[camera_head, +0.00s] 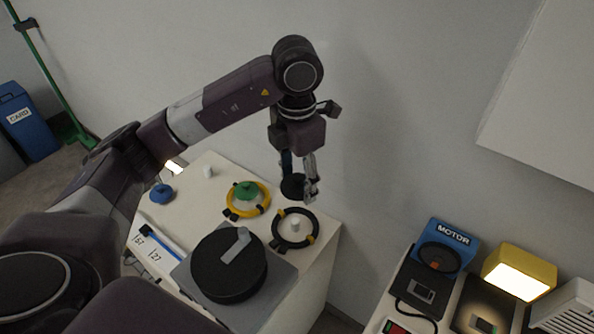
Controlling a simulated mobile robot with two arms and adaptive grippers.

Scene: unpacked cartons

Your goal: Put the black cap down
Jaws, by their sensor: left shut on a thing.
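The black cap (292,186) is a small dark round piece between the fingertips of my left gripper (300,190). My left gripper is shut on it, pointing down near the back right of the white table (318,238). The cap shows just behind a black ring (276,229) with yellow marks, which surrounds a white peg (295,225). Whether the cap touches the table cannot be told. My right gripper is not in view.
A yellow ring (232,214) with a green cap (246,189) and a blue cap (162,194) are to the left. A large black disc (229,268) with a grey handle sits in front. A second table at right holds a blue MOTOR unit (450,238) and a lit yellow lamp (519,272).

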